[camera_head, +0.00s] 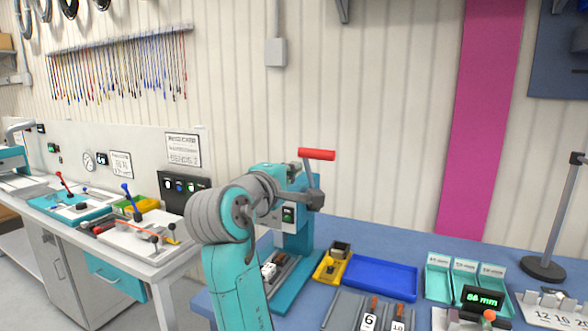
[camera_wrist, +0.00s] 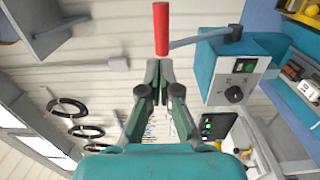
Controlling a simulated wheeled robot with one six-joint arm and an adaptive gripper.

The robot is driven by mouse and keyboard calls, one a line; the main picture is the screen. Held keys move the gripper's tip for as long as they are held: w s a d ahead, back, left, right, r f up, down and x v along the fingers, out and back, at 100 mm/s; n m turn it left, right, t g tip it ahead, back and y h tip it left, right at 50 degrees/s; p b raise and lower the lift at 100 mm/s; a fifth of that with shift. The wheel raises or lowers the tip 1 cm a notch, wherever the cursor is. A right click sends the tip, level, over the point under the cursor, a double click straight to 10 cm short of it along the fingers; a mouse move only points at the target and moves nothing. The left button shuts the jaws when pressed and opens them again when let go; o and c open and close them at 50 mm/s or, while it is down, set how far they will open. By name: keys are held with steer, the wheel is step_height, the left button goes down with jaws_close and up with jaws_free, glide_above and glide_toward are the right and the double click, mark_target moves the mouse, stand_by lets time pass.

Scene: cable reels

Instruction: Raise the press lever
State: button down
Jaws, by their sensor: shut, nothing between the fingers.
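The press is a teal machine with a green-lit control panel (camera_head: 288,214) on the blue bench; it also shows in the wrist view (camera_wrist: 228,80). Its lever has a red handle (camera_head: 316,154) on a grey rod, standing well above its pivot, nearly upright in the head view. In the wrist view the red handle (camera_wrist: 161,28) lies just beyond my gripper (camera_wrist: 158,64). The fingers are shut with nothing between them; I cannot tell whether the tips touch the handle. In the head view my arm covers part of the press, and the fingers cannot be made out.
A yellow bin (camera_head: 331,266), a blue tray (camera_head: 381,277) and teal trays (camera_head: 437,287) stand on the bench right of the press. A post on a round base (camera_head: 543,268) is at the far right. A second workbench (camera_head: 170,248) stands left. The wall is close behind.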

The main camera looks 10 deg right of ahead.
mark_target(318, 152)
steer(key=x, duration=1.1)
steer(key=shift+w+d, duration=0.2)
steer(key=shift+w, duration=0.1)
steer(key=shift+w+d+r, duration=0.3)
steer(key=shift+w+r, duration=0.05)
steer(key=shift+r, duration=0.05)
steer(key=w+d+r+g+y, duration=0.2)
steer(key=w+d+r, duration=0.1)
steer(key=w, duration=0.1)
steer(key=shift+w+g, duration=0.2)
steer(key=shift+g, duration=0.2)
steer(key=shift+d, duration=0.1)
